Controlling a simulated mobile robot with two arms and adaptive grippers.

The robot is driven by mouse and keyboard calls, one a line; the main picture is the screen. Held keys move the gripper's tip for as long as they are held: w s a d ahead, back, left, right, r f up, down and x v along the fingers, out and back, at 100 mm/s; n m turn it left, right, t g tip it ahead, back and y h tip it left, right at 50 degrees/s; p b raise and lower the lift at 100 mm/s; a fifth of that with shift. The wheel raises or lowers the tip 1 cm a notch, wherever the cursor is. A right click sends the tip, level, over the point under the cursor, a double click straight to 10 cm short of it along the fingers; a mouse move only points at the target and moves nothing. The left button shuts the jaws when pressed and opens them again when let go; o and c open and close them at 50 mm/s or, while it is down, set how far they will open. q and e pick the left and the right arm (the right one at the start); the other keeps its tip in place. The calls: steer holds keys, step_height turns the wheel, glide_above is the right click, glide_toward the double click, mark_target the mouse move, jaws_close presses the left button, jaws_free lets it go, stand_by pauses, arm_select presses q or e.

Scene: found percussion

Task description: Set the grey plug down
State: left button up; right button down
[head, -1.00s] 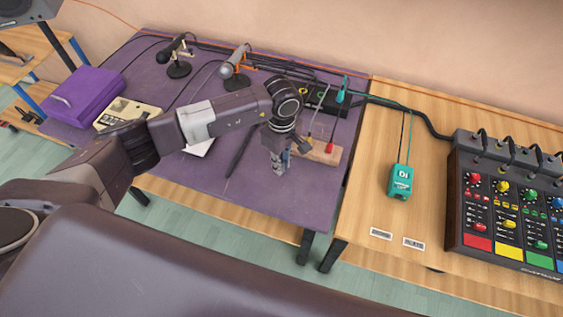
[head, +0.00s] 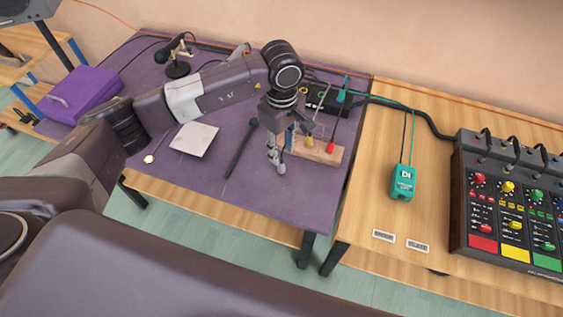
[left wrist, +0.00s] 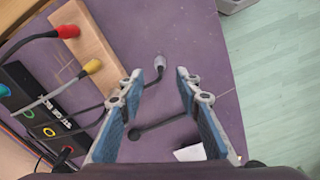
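The grey plug (head: 281,168) lies on the purple table cover in front of the wooden block (head: 328,156); its dark cable runs from it. My left gripper (head: 277,152) is just above it, pointing down. In the left wrist view the gripper (left wrist: 159,74) is open, and the grey plug (left wrist: 159,62) shows beyond the gap between the fingertips, apart from both fingers. A red plug (left wrist: 67,31) and a yellow plug (left wrist: 93,66) stand in the wooden block. My right gripper is not in view.
A black stick with a round head (head: 241,150) and a white sheet (head: 194,139) lie left of the gripper. A black box (head: 325,97) is behind the block. A teal box (head: 403,182) and a mixer (head: 510,205) stand on the right table.

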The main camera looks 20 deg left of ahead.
mark_target(282, 162)
arm_select(q)
steer(key=shift+r+b, duration=0.55)
steer(key=shift+r, duration=2.05)
